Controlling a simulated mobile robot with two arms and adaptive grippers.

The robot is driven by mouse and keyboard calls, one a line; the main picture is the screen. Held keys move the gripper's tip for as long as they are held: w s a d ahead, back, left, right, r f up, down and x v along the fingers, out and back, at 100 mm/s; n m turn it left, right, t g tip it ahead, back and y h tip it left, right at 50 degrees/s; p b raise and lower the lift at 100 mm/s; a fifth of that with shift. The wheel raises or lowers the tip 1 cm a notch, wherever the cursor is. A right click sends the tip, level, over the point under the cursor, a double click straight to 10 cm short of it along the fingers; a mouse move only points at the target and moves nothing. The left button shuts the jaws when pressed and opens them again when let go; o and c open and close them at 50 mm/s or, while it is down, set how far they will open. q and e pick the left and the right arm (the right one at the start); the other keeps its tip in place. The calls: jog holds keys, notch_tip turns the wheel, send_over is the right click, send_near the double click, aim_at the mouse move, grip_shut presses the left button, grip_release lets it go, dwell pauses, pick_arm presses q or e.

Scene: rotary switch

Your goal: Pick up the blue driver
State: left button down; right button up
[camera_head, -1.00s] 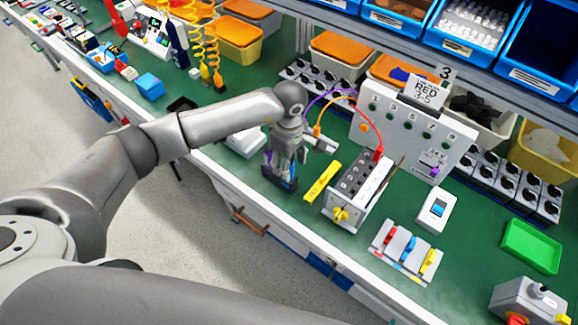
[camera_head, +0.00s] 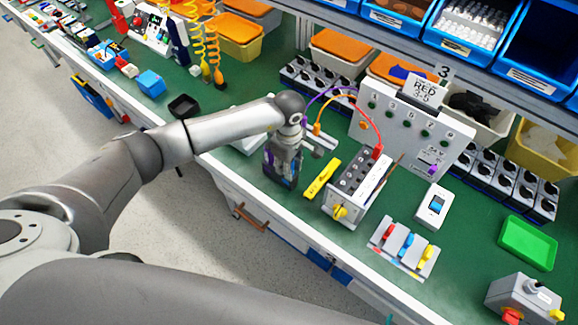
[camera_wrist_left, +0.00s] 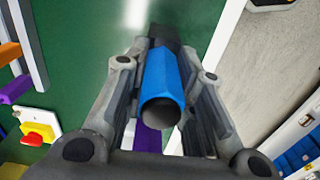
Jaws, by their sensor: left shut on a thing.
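The blue driver (camera_wrist_left: 165,82) lies between the two fingers of my left gripper (camera_wrist_left: 168,100) in the left wrist view. Its rounded grey end faces the camera and its dark far end points away over the green bench top. The fingers are shut on its sides. In the head view my left gripper (camera_head: 283,172) is low over the bench, near the front edge and left of the yellow bar. The driver is mostly hidden by the gripper there, and I cannot tell whether it touches the bench. My right gripper is not in view.
A yellow bar (camera_head: 322,179) and a grey box with a yellow knob (camera_head: 340,212) stand just right of the gripper. A pale holder with red, blue and yellow pieces (camera_head: 388,251) is further right. Purple and red cables (camera_head: 370,121) hang behind.

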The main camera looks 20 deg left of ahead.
pick_arm(q)
notch_tip(320, 180, up, 9)
jog(key=b, duration=0.3)
jog(key=shift+r, duration=0.55)
jog(key=c, duration=1.8)
grip_release()
grip_shut()
notch_tip(320, 180, up, 7)
jog(key=p, duration=0.3)
jog(key=shift+r, duration=0.2)
